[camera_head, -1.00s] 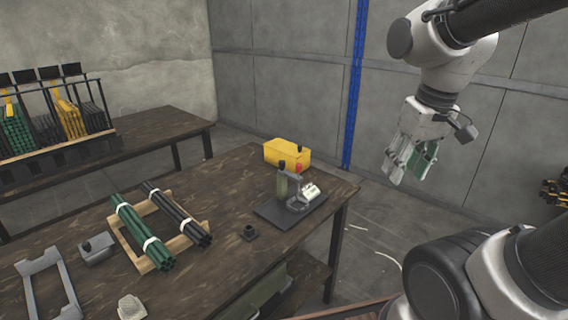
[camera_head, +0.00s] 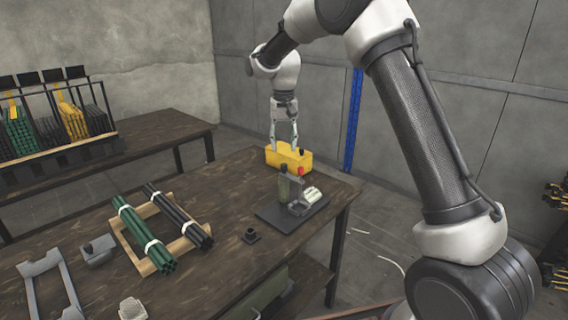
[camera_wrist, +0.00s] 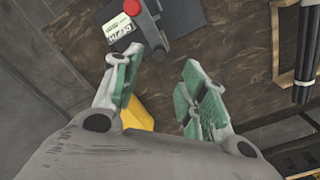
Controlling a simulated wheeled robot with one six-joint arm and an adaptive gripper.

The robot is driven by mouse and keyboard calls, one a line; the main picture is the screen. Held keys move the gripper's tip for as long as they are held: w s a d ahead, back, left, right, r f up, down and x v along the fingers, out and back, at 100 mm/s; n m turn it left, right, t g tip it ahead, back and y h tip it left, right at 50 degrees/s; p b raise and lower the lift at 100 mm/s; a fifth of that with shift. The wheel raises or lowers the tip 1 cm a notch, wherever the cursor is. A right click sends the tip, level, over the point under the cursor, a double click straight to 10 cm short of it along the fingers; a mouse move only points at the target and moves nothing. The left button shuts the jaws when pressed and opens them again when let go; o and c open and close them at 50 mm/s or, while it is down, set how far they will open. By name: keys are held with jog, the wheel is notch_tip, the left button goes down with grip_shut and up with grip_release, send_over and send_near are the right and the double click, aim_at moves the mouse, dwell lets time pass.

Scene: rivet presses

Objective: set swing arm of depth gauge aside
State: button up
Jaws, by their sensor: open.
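The small grey press (camera_head: 297,207) stands on a dark base plate (camera_head: 268,214) near the table's right corner. I cannot tell which piece is the depth gauge's swing arm. In the wrist view the red knob (camera_wrist: 132,7) and white label (camera_wrist: 118,27) show beyond the fingertips. My gripper (camera_head: 284,148) is open and empty, pointing down behind the press, above or just behind the yellow box.
A yellow box (camera_head: 280,157) stands behind the press; part of it shows between my fingers (camera_wrist: 137,117). Green rods (camera_head: 143,235) and black rods (camera_head: 178,215) lie on a wooden frame.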

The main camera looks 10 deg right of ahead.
aim_at(284, 164)
notch_tip(284, 164, down, 8)
jog(key=shift+r, duration=0.1)
dwell(0.4)
grip_shut()
